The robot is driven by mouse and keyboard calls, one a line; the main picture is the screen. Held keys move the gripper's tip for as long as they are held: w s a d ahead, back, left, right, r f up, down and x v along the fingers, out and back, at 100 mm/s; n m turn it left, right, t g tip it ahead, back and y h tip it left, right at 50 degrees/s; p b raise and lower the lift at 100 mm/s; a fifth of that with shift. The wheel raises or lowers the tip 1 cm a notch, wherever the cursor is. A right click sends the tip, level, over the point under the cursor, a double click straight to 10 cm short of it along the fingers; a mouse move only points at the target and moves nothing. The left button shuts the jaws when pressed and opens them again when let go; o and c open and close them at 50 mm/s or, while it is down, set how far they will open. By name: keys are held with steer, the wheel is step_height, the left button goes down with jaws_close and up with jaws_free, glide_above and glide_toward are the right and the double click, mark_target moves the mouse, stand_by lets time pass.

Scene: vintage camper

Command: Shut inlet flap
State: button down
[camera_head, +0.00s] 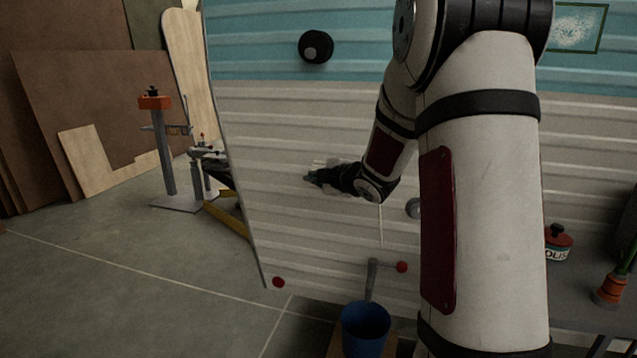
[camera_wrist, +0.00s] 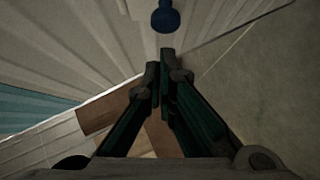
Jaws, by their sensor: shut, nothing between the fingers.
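My gripper (camera_head: 312,178) is shut and empty, close to the pale ribbed side of the camper (camera_head: 290,130) in the head view. Its dark fingers reach left, level with a small pale fitting (camera_head: 318,163) just behind and above them. This may be the inlet flap, but it is small and partly hidden by my gripper. I cannot tell how far open it stands or whether my fingers touch it. In the wrist view the closed fingertips (camera_wrist: 161,64) meet near the middle, with no clear flap in sight.
A black round fitting (camera_head: 316,47) is higher on the wall. A red tin (camera_head: 558,243) is at right. An orange-topped stand (camera_head: 155,103) and wooden boards (camera_head: 80,90) are left; open floor lies between.

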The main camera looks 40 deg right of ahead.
steer(key=shift+w+d+f, duration=0.4)
steer(key=shift+w+d, duration=0.2)
steer(key=shift+d, duration=0.15)
steer(key=f+b, duration=0.3)
steer(key=shift+w+d+f, duration=0.2)
steer(key=shift+w+d, duration=0.1)
steer(key=shift+d, duration=0.1)
stand_by(1.0)
